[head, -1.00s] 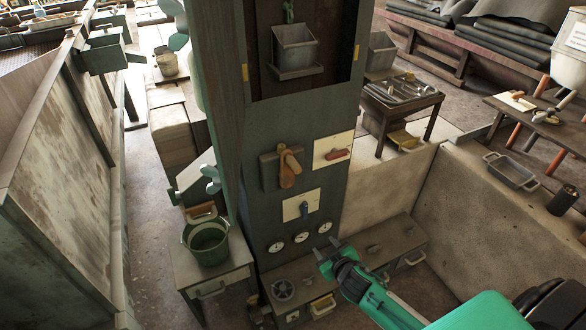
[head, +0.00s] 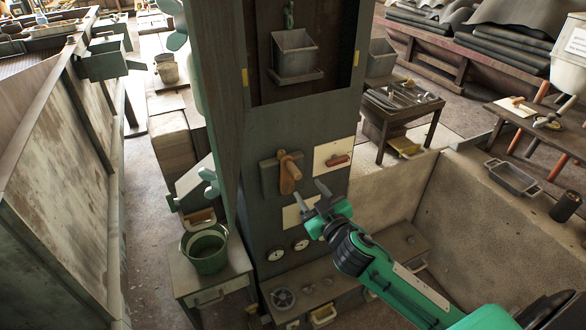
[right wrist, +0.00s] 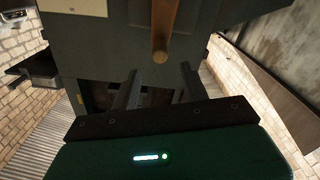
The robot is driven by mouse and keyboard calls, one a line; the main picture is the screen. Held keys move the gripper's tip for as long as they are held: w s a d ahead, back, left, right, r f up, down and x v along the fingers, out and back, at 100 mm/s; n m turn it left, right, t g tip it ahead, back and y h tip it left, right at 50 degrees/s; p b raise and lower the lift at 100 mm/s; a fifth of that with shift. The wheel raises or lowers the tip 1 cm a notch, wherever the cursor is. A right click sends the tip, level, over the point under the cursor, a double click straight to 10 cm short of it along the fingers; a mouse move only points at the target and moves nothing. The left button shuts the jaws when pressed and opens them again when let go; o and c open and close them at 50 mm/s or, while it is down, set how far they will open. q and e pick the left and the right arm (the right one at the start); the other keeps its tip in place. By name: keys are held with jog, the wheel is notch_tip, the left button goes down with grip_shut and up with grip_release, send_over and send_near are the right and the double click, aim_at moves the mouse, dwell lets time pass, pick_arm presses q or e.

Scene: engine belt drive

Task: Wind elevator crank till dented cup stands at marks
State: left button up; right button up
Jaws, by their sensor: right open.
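The elevator crank (head: 289,178), with an orange-brown wooden handle, is on the front of the dark elevator column. A grey metal cup (head: 295,55) sits on a small platform in the column's opening; I cannot make out a dent. Yellow marks (head: 245,77) show on the opening's left edge and right edge (head: 356,54). My right gripper (head: 312,198) is open and empty, below and right of the crank handle, apart from it. In the right wrist view the handle (right wrist: 161,50) appears beyond the open fingers (right wrist: 160,76). My left gripper is out of view.
Dials (head: 277,254) sit below. A green bucket (head: 205,250) stands on a small table at left. A low wall (head: 465,205) borders the right side. Another grey cup (head: 381,57) is behind the column.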

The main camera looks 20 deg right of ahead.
aim_at(293, 170)
jog(key=w+p, duration=0.1)
jog(key=w, duration=0.8)
jog(key=shift+a, duration=0.15)
jog(key=shift+w+p, duration=0.3)
jog(key=shift+w, duration=0.35)
jog(key=shift+c, duration=1.4)
grip_shut()
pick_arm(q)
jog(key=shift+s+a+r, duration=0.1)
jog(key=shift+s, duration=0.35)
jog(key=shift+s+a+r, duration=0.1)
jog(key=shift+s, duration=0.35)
